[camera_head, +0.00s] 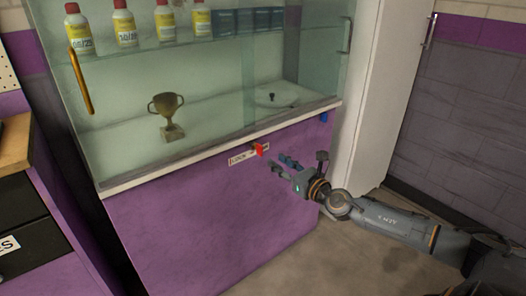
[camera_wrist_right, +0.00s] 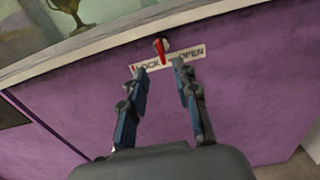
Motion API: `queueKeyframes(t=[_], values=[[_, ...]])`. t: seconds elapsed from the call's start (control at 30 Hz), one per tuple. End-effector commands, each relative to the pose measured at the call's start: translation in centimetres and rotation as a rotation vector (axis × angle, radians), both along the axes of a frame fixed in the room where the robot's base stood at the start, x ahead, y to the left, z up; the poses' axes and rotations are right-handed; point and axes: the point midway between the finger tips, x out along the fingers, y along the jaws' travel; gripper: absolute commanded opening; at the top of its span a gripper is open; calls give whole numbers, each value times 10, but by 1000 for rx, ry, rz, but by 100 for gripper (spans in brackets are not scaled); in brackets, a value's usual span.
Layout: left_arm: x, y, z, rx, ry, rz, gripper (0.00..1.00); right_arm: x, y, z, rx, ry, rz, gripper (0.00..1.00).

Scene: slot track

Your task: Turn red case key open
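The red key (camera_head: 260,149) sits in a lock on the purple front of the display case, just under the white ledge. In the right wrist view the red key (camera_wrist_right: 159,50) stands roughly upright above a white label (camera_wrist_right: 168,60) reading LOCK on the left and OPEN on the right. My right gripper (camera_head: 278,163) is just to the right of the key in the head view. In the wrist view the right gripper (camera_wrist_right: 158,66) has its fingers apart, with nothing between them, just below the key. My left gripper is not in view.
The glass case holds a trophy (camera_head: 168,117) and a shelf of bottles (camera_head: 125,24) and dark boxes. A gold handle (camera_head: 81,80) is on its left. A blue piece (camera_head: 323,117) is right of the key. A white cabinet (camera_head: 385,80) stands at right.

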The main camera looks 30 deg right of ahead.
Motion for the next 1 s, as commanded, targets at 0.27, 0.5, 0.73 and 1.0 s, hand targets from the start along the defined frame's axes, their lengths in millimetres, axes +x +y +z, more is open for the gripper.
queueKeyframes(t=[0.27, 0.5, 0.73, 1.0], values=[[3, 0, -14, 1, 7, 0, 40, 38, 2, 2, 3, -4, -3, 30], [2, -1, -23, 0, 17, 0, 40, 68, 5, 0, 2, -3, -3, 30], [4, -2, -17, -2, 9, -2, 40, 81, 6, 0, 1, 0, 0, 30], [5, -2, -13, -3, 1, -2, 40, 82, 6, 0, 1, 0, -1, 30]])
